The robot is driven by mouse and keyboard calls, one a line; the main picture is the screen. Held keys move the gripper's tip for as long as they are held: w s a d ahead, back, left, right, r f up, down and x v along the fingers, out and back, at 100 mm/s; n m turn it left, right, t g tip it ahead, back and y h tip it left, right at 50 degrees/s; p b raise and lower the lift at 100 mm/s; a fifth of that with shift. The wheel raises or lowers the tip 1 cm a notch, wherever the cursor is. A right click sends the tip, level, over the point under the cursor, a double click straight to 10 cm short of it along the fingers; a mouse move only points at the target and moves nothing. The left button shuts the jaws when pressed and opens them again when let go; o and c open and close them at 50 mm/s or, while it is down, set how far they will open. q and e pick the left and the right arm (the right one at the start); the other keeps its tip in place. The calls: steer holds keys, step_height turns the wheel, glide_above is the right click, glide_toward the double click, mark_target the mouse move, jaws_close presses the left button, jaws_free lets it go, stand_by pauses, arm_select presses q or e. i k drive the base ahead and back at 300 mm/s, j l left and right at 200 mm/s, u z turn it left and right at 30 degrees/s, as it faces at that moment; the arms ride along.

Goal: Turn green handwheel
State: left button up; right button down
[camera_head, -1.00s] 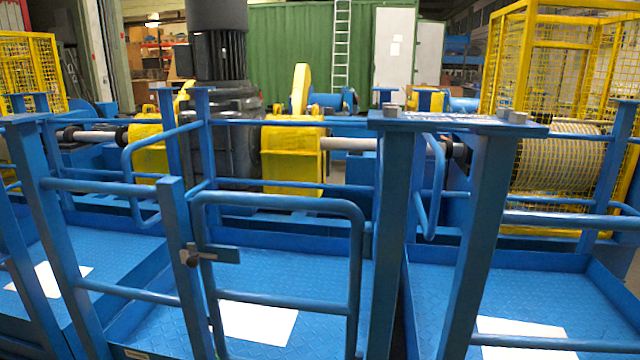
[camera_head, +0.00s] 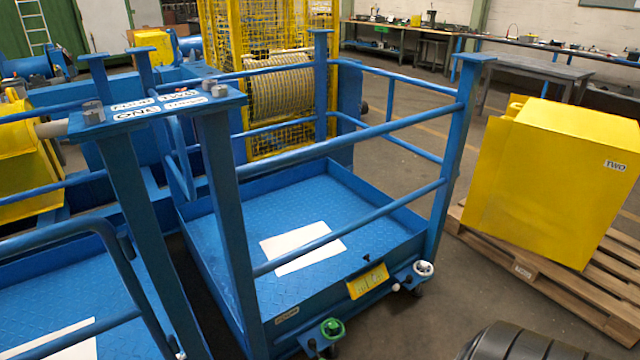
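The green handwheel (camera_head: 332,329) is small and sits low at the front of a blue railed platform (camera_head: 375,215), near the bottom edge of the head view. A similar white handwheel (camera_head: 423,269) sits on the same platform's front edge, farther right. A yellow label plate (camera_head: 367,281) is fixed between the two. Neither of my grippers shows in the head view.
A yellow box marked TWO (camera_head: 560,165) rests on a wooden pallet (camera_head: 530,266) at the right. A black ribbed object (camera_head: 525,343) stands at the bottom right. Blue rails and posts (camera_head: 465,130) surround the platform. Open floor lies between platform and pallet.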

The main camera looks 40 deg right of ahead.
mark_target(333, 326)
steer(key=z, duration=1.5)
steer(key=i+l+u, duration=0.2)
steer(key=i+l, duration=0.3)
steer(key=i+l+u, duration=0.2)
steer(key=i+l, duration=0.25)
steer(key=l, duration=0.25)
